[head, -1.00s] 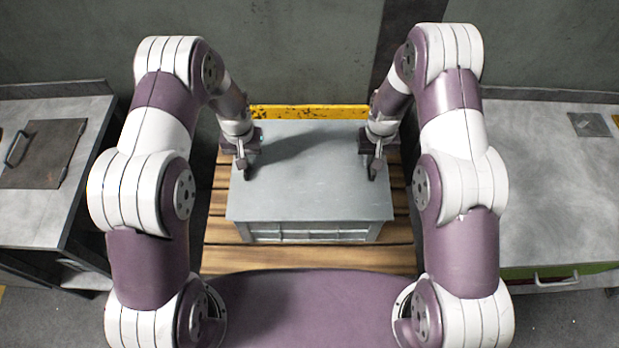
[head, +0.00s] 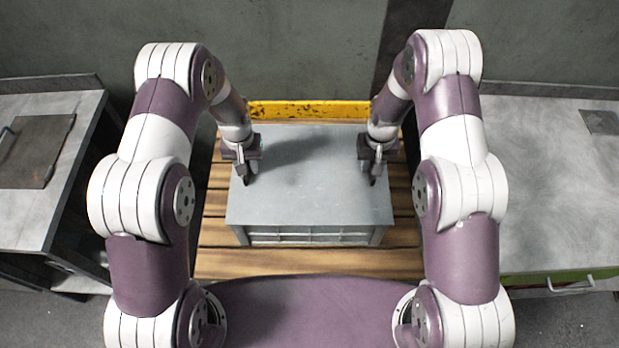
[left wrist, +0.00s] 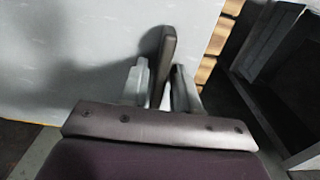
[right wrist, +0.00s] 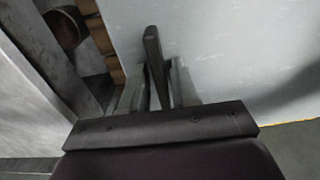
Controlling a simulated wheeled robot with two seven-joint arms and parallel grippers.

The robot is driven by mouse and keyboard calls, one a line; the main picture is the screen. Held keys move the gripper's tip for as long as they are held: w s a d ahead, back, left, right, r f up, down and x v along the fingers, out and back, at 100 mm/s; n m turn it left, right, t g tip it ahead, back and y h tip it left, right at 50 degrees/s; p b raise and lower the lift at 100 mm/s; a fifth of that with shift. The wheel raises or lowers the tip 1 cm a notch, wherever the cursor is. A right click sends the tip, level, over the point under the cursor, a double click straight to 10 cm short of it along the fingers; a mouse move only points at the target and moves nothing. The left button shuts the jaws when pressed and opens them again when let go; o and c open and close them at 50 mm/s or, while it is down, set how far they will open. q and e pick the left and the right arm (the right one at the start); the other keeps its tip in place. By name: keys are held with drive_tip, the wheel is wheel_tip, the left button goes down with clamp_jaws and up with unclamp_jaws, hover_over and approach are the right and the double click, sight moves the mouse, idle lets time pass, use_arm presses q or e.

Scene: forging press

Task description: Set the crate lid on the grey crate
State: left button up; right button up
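The crate lid (head: 305,195) is a flat grey panel with a dark upright handle at each side. It lies level over the grey crate (head: 310,236), whose ribbed front shows below the lid's near edge. I cannot tell whether the lid touches the crate rim. My left gripper (head: 246,168) is shut on the left handle, which stands between the fingers in the left wrist view (left wrist: 160,85). My right gripper (head: 372,168) is shut on the right handle, likewise between the fingers in the right wrist view (right wrist: 157,85). Most of the crate is hidden under the lid.
The crate is on a slatted wooden pallet (head: 300,265) with a yellow bar (head: 310,111) behind it. A grey bench with a dark plate (head: 35,150) stands left, another grey bench (head: 550,190) right. A wall closes the back.

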use_arm(q)
drive_tip(key=shift+o, duration=0.2)
drive_tip(key=shift+r, duration=0.1)
use_arm(e)
drive_tip(key=shift+o, duration=0.2)
drive_tip(key=shift+r, duration=0.1)
use_arm(q)
drive_tip(key=shift+w+r, duration=0.1)
drive_tip(key=shift+r, duration=0.05)
wheel_tip(320, 180, up, 12)
use_arm(e)
wheel_tip(320, 180, up, 12)
